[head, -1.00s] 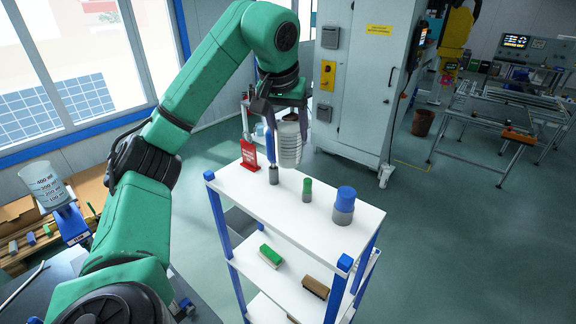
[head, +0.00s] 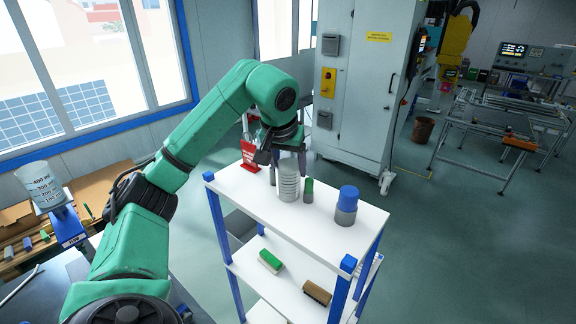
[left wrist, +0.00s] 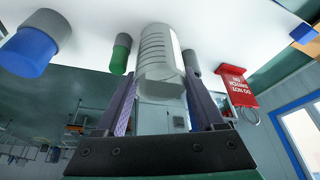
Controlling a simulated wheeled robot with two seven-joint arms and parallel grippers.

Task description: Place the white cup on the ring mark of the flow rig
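The white cup (head: 289,182) is a pale, ribbed, upright vessel over the top board of the white shelf rack. My left gripper (head: 288,158) points down with its fingers on either side of the cup's upper part. In the left wrist view the cup (left wrist: 160,55) fills the gap between the fingertips (left wrist: 160,77), which appear to touch its sides. The cup's base is at or very close to the board; I cannot tell if it rests there. I cannot make out a ring mark or clearly identify the flow rig. My right gripper is not in view.
The rack's top board (head: 328,220) also carries a green-topped peg (head: 308,190), a blue-and-grey cylinder (head: 346,205) and a red sign (head: 250,157). Brushes lie on the shelf below. A graduated beaker (head: 42,186) stands on a blue mount at the left. The board's front is clear.

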